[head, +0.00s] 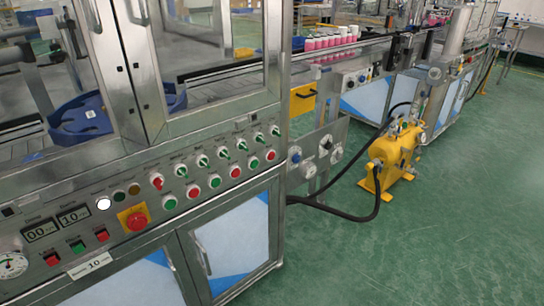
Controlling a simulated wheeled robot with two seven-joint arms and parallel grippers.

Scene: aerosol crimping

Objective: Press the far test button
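A steel control panel (150,205) runs along the front of the machine at left and centre. Its lower row holds round red and green buttons; the farthest are a green button (254,162) and a red button (271,155). Above them is a row of switches with mostly green handles (221,152). Nearer, at lower left, are a red button (53,259), a green button (78,246) and another red button (102,235). The small labels are too blurred to read, so I cannot tell which is the far test button. Neither gripper is in view.
A red emergency stop (136,219) on a yellow plate sits beside a lit white lamp (103,203). A yellow pump (395,155) with a black hose (335,212) stands on the green floor (440,240). Pink-and-white cans (325,42) line the conveyor behind. The right foreground floor is clear.

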